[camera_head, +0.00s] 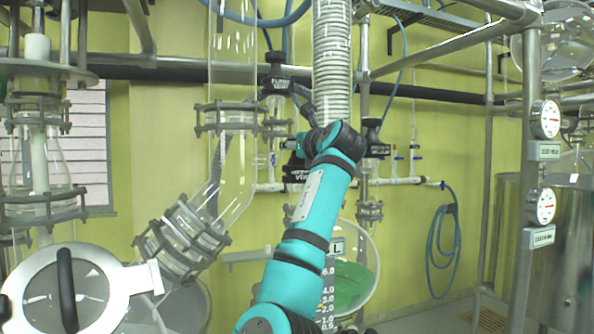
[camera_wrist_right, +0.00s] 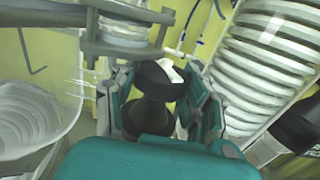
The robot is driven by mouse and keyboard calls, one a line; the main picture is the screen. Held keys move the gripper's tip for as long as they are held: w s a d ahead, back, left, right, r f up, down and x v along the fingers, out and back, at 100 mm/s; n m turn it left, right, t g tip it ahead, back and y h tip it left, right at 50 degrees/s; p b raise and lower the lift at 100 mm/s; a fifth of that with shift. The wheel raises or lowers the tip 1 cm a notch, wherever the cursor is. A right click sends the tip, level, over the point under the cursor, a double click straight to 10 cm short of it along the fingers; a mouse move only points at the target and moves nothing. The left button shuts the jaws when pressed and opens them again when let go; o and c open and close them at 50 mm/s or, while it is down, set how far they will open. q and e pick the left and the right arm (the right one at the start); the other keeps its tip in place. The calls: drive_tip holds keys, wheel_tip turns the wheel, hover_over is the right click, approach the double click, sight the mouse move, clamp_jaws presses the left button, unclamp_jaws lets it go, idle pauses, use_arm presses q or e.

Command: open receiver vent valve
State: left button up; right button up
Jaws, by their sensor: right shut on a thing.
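A black valve knob (camera_wrist_right: 157,88) with a white mark on its top stands between the fingers of my right gripper (camera_wrist_right: 160,100) in the right wrist view. The teal fingers are shut on it from both sides. In the head view my teal right arm (camera_head: 305,210) reaches up from the bottom centre to the pipework, and its wrist hides most of the gripper and the held knob. A black label (camera_head: 296,173) with white letters, too small to read surely, sits just left of the arm. My left gripper is not in view.
A clamped glass pipe (camera_head: 235,150) stands to the left. A graduated glass vessel (camera_head: 355,270) with green contents is partly behind my arm. Gauges (camera_head: 546,120) are at right.

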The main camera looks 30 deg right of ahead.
drive_tip(key=n+y+b, duration=0.1)
drive_tip(key=y, duration=0.1)
drive_tip(key=n+y+b, duration=0.1)
drive_tip(key=y+b, duration=0.1)
drive_tip(key=shift+f+n+t, duration=0.2)
drive_tip(key=shift+n+t, duration=0.1)
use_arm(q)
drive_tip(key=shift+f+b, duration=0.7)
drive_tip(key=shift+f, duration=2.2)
use_arm(e)
drive_tip(key=shift+r+n+y, duration=0.15)
drive_tip(key=shift+n+y, duration=0.75)
drive_tip(key=shift+y, duration=0.6)
drive_tip(key=o, duration=1.2)
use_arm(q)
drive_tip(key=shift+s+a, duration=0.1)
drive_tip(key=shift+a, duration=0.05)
